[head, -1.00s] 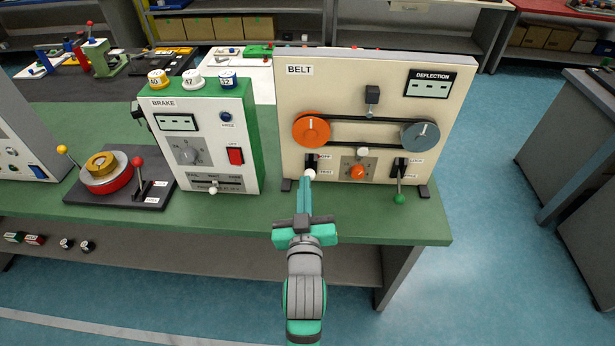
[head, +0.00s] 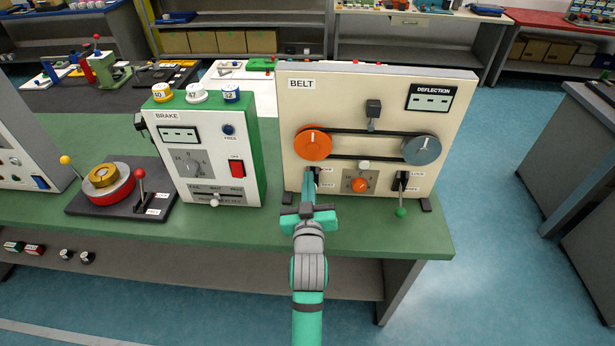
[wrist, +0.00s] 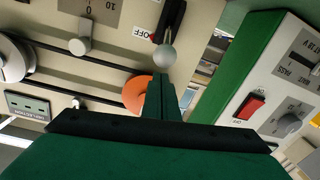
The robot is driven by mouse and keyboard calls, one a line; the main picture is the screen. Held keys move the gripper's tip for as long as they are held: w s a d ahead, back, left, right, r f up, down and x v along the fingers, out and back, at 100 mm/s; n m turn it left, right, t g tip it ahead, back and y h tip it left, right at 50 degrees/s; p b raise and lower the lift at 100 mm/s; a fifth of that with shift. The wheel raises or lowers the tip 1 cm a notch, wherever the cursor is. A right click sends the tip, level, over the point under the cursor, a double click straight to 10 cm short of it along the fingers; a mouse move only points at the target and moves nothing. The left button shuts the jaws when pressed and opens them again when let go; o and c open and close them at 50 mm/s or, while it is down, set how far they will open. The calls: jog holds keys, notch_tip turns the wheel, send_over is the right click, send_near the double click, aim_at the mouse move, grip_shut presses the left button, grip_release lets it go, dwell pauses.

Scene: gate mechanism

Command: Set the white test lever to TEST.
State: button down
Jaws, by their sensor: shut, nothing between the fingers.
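The white test lever is a black lever with a white ball end on the lower left of the cream BELT panel (head: 380,102). In the head view my gripper largely covers it. In the wrist view, which is turned over, its white ball (wrist: 165,56) sits just beyond my fingertips on the orange pulley's side of the black lever, beside an OFF label. My gripper (head: 310,178) is shut and empty, its fingers reaching up to the lever; its fingertips also show in the wrist view (wrist: 162,82). I cannot tell whether they touch the ball.
The orange pulley (head: 312,144) is above the lever. An orange dial (head: 360,185) and a green-ended lever (head: 401,212) are to its right. The BRAKE box (head: 205,150) stands close on the left. The green table's front strip is clear.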

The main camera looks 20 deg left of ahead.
jog(key=shift+s+d+f, duration=0.1)
jog(key=shift+s+f, duration=0.05)
jog(key=shift+f, duration=0.35)
jog(key=shift+f, duration=0.1)
